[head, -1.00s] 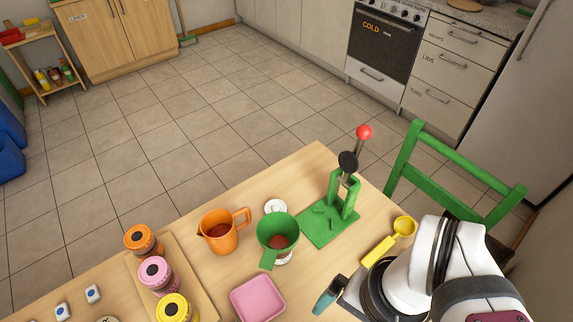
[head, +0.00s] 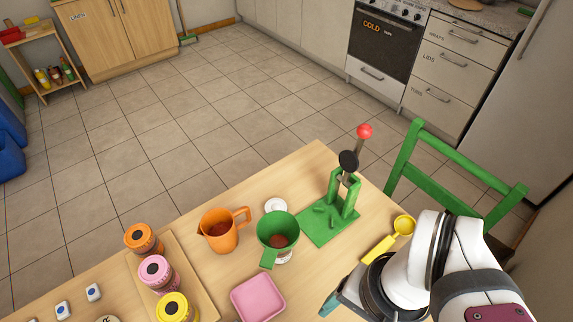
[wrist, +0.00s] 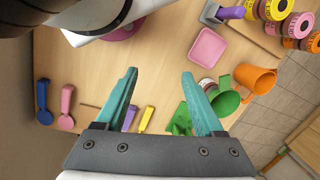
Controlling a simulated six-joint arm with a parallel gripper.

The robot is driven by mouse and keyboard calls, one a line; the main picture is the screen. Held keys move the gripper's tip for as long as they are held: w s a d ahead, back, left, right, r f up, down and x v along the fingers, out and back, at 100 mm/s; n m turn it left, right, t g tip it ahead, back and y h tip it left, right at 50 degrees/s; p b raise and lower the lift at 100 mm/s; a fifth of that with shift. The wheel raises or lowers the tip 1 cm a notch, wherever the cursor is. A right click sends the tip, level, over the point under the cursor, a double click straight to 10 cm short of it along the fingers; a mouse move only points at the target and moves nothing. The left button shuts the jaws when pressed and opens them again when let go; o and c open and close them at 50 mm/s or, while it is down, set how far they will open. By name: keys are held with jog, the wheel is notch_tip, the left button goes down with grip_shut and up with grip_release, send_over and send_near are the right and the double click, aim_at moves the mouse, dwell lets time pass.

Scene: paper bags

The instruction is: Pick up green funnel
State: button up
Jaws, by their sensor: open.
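The green funnel (head: 268,228) sits upright on a white jar (head: 285,260), with reddish-brown material visible inside its mouth. Its handle points toward the front of the table. In the wrist view the green funnel (wrist: 224,102) is right of my gripper, partly beyond the right finger.
An orange jug (head: 222,236) with reddish-brown contents stands left of the funnel. A green press (head: 325,222) with a red knob stands to its right. A pink tray (head: 258,298) lies in front. A yellow scoop (head: 380,248) lies near my arm. Several colored jars stand left.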

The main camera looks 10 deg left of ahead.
jog(key=w+a+r+n+h, duration=0.15)
jog(key=w+a, duration=0.25)
jog(key=w, duration=0.4)
jog(key=n, duration=0.2)
send_over(270, 255)
notch_tip(270, 255, down, 2)
jog(key=f, duration=0.1)
notch_tip(270, 255, down, 15)
jog(key=shift+w+r, duration=0.1)
grip_shut()
